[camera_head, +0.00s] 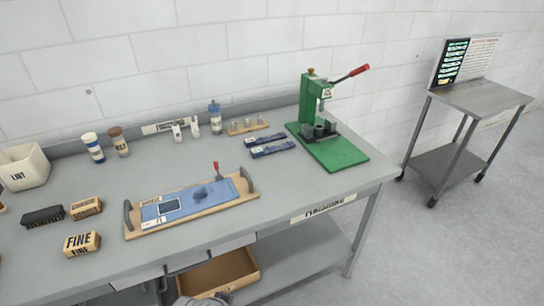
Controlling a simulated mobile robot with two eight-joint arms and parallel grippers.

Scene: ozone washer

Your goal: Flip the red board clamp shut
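The red board clamp (216,168) stands at the back edge of a wooden board (245,201) near the middle of the workbench. Its red handle points upward, roughly upright. The board has a blue mat (222,193) on it and a dark curved handle at each end. A dark-framed card (169,207) and a small dark blue lump (200,192) lie on the mat. The clamp's lower part is too small to make out. Neither of my grippers can be made out near the board or clamp.
A green press (312,110) with a red-tipped lever stands at the back right of the bench. Two dark blue strips (272,147) lie between it and the board. Brushes and a block marked FINE (82,244) lie left. The bench (287,200) is clear just right of the board.

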